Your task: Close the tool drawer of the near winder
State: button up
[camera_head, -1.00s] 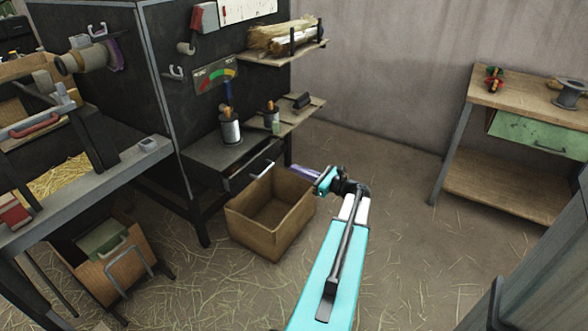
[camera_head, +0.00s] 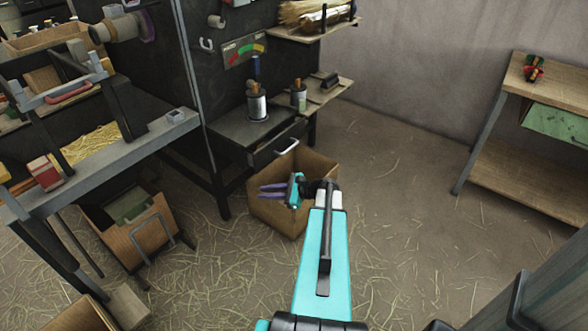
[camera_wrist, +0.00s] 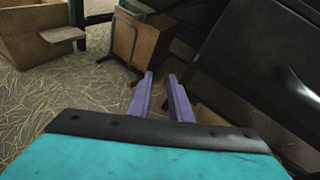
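The dark bench (camera_head: 228,127) at the middle has a dark tool drawer (camera_head: 268,153) under its top, with a pale bar handle (camera_head: 287,146). How far the drawer stands out is hard to tell in the head view. In the wrist view a dark panel with a bar handle (camera_wrist: 304,86) fills the right side; it appears to be this drawer front. My gripper (camera_head: 264,191) has purple fingers pointing left, below the drawer and over the cardboard box. In the wrist view the fingertips (camera_wrist: 162,74) are apart with nothing between them.
The open cardboard box (camera_head: 270,218) stands on the floor below the drawer. Cans with tools (camera_head: 257,106) stand on the bench. Another workbench (camera_head: 100,163) is at left with a wooden bin (camera_head: 140,237) beneath. A table with a green drawer (camera_head: 558,122) is at right. Straw-strewn floor is clear between.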

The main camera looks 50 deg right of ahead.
jog(key=s+a+f+n+g+y, duration=0.15)
jog(key=a+f+n+g, duration=0.55)
jog(key=a, duration=0.7)
jog(key=s+a+f+n+g+y, duration=0.15)
jog(key=a+f+n, duration=0.25)
jog(key=a+f, duration=0.8)
jog(key=s+a+f+n+g+h, duration=0.3)
jog(key=s+a+n+g+h, duration=0.1)
jog(key=s+a+n, duration=0.4)
jog(key=s+a+f+n+g+h, duration=0.3)
jog(key=s+a+n, duration=0.5)
jog(key=s, duration=0.5)
jog(key=shift+f+n+g+h, duration=0.25)
jog(key=shift+n+g+h, duration=0.45)
jog(key=shift+n+g, duration=0.3)
jog(key=shift+s, duration=0.1)
